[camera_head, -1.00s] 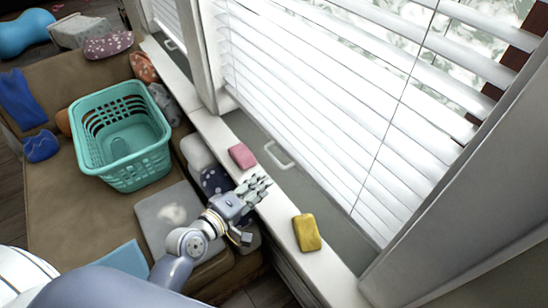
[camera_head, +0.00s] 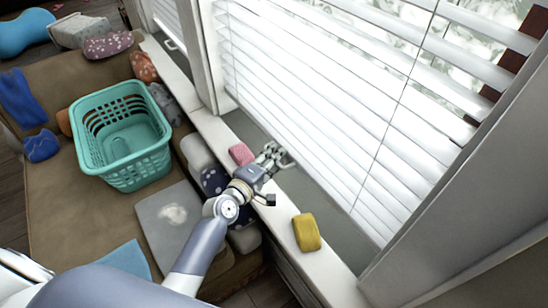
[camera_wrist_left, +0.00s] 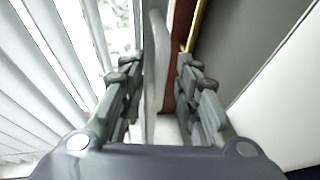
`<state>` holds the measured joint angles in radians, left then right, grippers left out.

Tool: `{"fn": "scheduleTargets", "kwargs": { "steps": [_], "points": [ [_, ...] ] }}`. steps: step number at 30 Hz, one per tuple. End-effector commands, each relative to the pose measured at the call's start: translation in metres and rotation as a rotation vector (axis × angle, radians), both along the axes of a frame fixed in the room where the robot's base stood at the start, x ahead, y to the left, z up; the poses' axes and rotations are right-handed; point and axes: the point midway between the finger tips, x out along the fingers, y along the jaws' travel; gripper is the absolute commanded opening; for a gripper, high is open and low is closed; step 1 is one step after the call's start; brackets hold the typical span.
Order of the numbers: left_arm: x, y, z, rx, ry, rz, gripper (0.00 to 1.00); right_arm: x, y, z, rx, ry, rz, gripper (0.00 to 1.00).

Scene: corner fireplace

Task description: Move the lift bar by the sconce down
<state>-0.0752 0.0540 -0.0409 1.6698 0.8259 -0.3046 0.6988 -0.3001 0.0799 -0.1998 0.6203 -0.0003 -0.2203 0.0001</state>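A white lift bar (camera_head: 286,164) is at the bottom of the near window, just above the sill; my left gripper partly hides it. My left gripper (camera_head: 273,154) reaches over the sill to this bar. In the left wrist view, the gripper (camera_wrist_left: 158,75) has its fingers apart, with a white bar (camera_wrist_left: 154,60) between them. I cannot tell whether either finger touches it. A second white bar (camera_head: 172,43) shows on the far window at the upper left. No sconce is visible. My right gripper is not in view.
A pink block (camera_head: 241,154) and a yellow sponge-like block (camera_head: 306,232) lie on the white sill (camera_head: 284,214) either side of my left wrist. White blinds (camera_head: 310,90) hang close. A teal basket (camera_head: 150,165) stands on the brown couch (camera_head: 60,205).

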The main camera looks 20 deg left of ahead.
Motion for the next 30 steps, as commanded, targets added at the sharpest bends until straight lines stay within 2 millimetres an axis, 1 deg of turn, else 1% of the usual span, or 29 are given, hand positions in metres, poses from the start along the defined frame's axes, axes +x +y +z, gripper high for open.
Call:
{"fn": "scheduleTargets", "kwargs": {
  "steps": [7, 8, 9, 11, 12, 20, 23, 30],
  "points": [
    [0.001, -0.001, 0.0, 0.001, 0.0, 0.0, 0.3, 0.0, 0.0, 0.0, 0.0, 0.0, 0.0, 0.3],
    [0.001, 0.0, 0.0, 0.001, 0.0, 0.0, 0.27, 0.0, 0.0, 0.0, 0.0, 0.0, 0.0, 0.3],
    [0.001, 0.0, 0.0, 0.001, 0.0, 0.0, 0.18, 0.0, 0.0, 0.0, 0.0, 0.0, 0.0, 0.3],
    [0.001, 0.0, 0.0, 0.001, 0.001, 0.0, 0.05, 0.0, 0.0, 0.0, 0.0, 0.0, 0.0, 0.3],
    [0.001, 0.0, -0.001, 0.001, 0.001, -0.001, 0.0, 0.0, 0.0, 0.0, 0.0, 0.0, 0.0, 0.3],
    [0.001, 0.0, -0.003, 0.001, 0.001, -0.001, 0.0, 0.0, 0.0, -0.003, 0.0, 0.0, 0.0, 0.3],
    [0.001, 0.0, -0.013, 0.001, 0.001, -0.001, 0.0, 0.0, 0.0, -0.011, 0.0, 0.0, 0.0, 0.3],
    [0.001, 0.0, -0.047, 0.003, 0.002, -0.001, 0.0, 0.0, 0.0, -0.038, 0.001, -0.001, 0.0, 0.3]
  ]
}}
